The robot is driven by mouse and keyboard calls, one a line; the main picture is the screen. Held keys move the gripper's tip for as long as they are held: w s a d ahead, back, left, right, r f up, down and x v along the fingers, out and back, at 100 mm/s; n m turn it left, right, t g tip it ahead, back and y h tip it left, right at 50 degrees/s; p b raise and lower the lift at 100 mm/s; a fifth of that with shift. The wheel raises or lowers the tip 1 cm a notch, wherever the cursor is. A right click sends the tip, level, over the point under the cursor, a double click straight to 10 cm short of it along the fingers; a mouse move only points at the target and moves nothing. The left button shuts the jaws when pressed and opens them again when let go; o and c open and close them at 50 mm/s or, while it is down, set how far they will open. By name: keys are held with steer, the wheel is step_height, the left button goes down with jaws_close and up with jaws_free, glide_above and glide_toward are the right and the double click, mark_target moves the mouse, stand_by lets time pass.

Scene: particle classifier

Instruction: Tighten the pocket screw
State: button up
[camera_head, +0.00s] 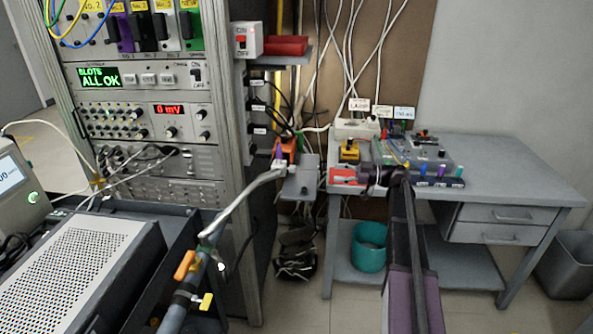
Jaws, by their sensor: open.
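I cannot make out a pocket screw in this view; it is too small or hidden. My arm rises from the bottom right of centre, and its dark end with my gripper (367,177) is at the front edge of the grey desk (500,165). The fingers are small and dark here, pointing left beside a red-orange box (345,176). I see nothing held between them. I cannot tell whether they touch the box.
A tall instrument rack (160,75) stands left. A board with coloured knobs (425,165) is on the desk. A teal bin (369,246) sits on its lower shelf. The desk's right top is clear.

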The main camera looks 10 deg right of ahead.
mark_target(296, 177)
steer(key=shift+a, duration=0.1)
steer(key=x, duration=1.3)
steer(key=shift+w+a, duration=0.15)
steer(key=shift+a, duration=0.15)
jaws_close()
